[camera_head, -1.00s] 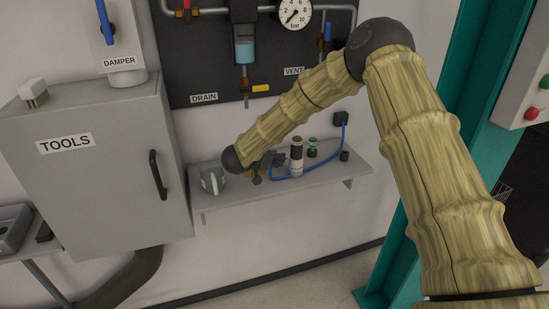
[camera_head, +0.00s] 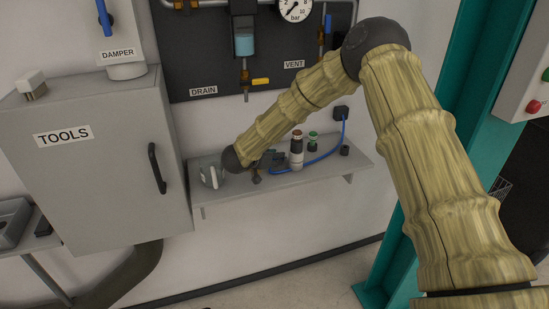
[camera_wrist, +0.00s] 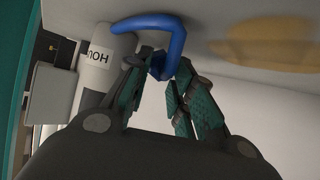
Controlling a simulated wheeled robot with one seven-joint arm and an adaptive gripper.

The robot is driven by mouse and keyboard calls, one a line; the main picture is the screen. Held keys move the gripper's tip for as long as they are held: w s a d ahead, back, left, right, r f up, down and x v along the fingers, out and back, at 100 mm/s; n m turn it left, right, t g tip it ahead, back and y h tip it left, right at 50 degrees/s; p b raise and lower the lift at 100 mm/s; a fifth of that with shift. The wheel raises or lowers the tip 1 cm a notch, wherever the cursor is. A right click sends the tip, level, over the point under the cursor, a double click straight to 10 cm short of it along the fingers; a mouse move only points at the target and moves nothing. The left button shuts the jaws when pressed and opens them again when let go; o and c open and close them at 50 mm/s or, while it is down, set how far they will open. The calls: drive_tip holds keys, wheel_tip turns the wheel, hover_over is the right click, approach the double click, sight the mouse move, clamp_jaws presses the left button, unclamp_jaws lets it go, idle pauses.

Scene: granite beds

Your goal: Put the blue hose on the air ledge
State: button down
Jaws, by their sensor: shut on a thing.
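The blue hose (camera_head: 312,163) runs from a dark wall fitting (camera_head: 341,113) down over the grey ledge (camera_head: 235,193) under the gauge panel. My gripper (camera_head: 266,163) is low over the ledge, left of the white bottle, and partly hidden behind my own arm. In the wrist view the curved end of the blue hose (camera_wrist: 150,24) comes down between the fingertips of my gripper (camera_wrist: 160,70), which are shut on it. I cannot tell whether the held end touches the ledge.
A white, dark-topped bottle (camera_head: 297,152) stands close right of my gripper. A green-capped item (camera_head: 313,139) and a small black piece (camera_head: 345,150) are farther right. A grey mug-like item (camera_head: 211,176) is at the left end, beside the TOOLS cabinet (camera_head: 95,170).

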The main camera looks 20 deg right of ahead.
drive_tip(key=shift+f, duration=0.15)
drive_tip(key=c, duration=1.1)
unclamp_jaws()
drive_tip(key=shift+c, duration=0.2)
drive_tip(key=v, duration=1.2)
